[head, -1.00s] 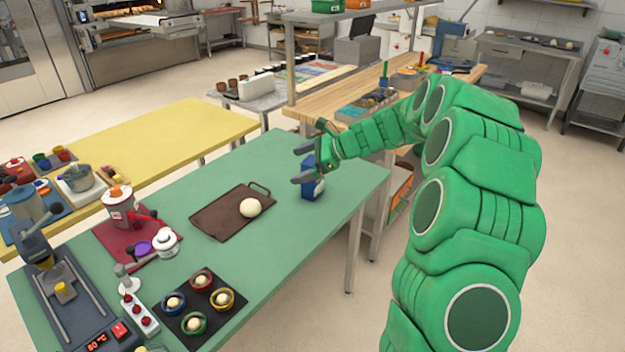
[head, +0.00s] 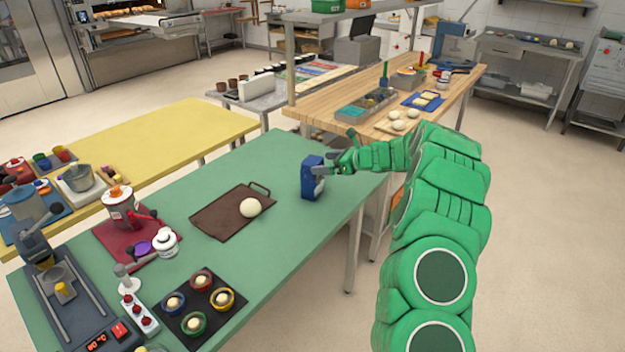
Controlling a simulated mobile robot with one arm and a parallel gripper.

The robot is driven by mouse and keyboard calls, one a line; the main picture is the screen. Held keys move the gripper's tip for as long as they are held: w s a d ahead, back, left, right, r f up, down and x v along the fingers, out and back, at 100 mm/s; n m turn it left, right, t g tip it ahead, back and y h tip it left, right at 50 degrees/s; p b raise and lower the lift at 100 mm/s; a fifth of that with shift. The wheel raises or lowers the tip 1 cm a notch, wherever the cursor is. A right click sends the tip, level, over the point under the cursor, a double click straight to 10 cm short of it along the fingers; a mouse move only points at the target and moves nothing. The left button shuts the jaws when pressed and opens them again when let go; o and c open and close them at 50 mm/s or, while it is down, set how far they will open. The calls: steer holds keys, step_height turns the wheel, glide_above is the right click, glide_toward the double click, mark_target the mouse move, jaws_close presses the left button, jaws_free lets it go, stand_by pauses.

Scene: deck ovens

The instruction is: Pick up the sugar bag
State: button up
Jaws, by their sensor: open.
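The sugar bag, seemingly the blue upright packet with a pale patch (head: 310,181), stands on the green table (head: 300,228) near its right edge. My gripper (head: 322,170) is at the bag's right side, with its dark fingers level with the bag's upper part. The jaws are open. One finger overlaps the bag in the picture; whether it touches the bag I cannot tell.
A brown board (head: 222,221) with a dough ball (head: 250,207) lies left of the bag. A dark tray with several small bowls (head: 180,325) is at the front. A wooden bench (head: 440,115) stands behind. The table around the bag is clear.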

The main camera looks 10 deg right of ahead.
mark_target(312, 164)
steer(key=x, duration=0.4)
steer(key=shift+w+a+f, duration=0.2)
steer(key=shift+f, duration=0.2)
steer(key=shift+w+a+f, duration=0.15)
steer(key=shift+w+a, duration=0.2)
steer(key=shift+a, duration=0.15)
steer(key=c, duration=1.8)
steer(key=shift+o, duration=0.2)
